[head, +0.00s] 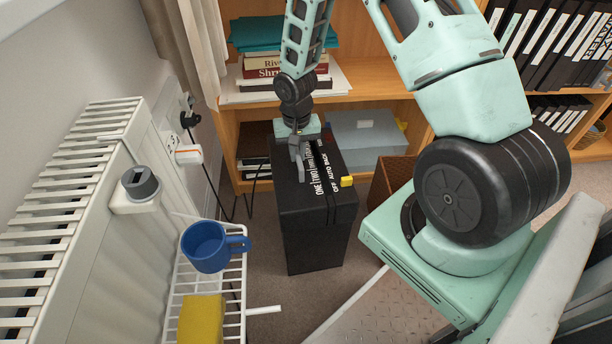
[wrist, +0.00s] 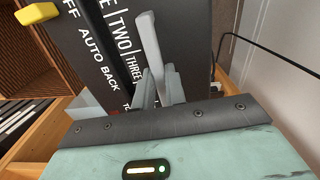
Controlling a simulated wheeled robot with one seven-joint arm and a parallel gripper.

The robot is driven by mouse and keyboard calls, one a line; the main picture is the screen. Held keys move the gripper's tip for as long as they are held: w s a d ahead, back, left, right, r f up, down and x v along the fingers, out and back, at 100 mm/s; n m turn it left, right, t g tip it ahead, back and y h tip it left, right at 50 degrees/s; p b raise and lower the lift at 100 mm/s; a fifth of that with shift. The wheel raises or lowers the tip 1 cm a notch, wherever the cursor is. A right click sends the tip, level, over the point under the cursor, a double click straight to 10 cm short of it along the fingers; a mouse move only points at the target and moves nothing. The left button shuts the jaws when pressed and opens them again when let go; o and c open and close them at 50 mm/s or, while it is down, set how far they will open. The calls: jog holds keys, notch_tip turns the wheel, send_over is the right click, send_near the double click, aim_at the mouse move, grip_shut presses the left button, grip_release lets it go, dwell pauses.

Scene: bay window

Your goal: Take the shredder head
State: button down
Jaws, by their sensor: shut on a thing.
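The shredder head (head: 335,172) is the black top of a tall black shredder, with white lettering such as "ONE TWO THREE" and "OFF AUTO BACK" and a yellow knob (head: 346,181). The black shredder body (head: 312,240) stands on the floor below it; I cannot tell whether there is a gap between them. My gripper (head: 298,148) points down at the top. In the wrist view my fingers (wrist: 158,88) are shut on a light grey handle (wrist: 149,45) of the head. The lettered top (wrist: 98,40) fills the upper middle there.
A wooden shelf unit (head: 365,95) with books and boxes stands close behind. A white radiator (head: 60,190) is at the left. A white wire rack (head: 238,285) holds a blue mug (head: 204,246) and a yellow sponge-like block (head: 201,320). A wicker basket (head: 391,178) is right of the shredder.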

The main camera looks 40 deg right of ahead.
jog(key=shift+w+r+p, duration=0.1)
jog(key=shift+r+p, duration=0.6)
jog(key=shift+r, duration=0.15)
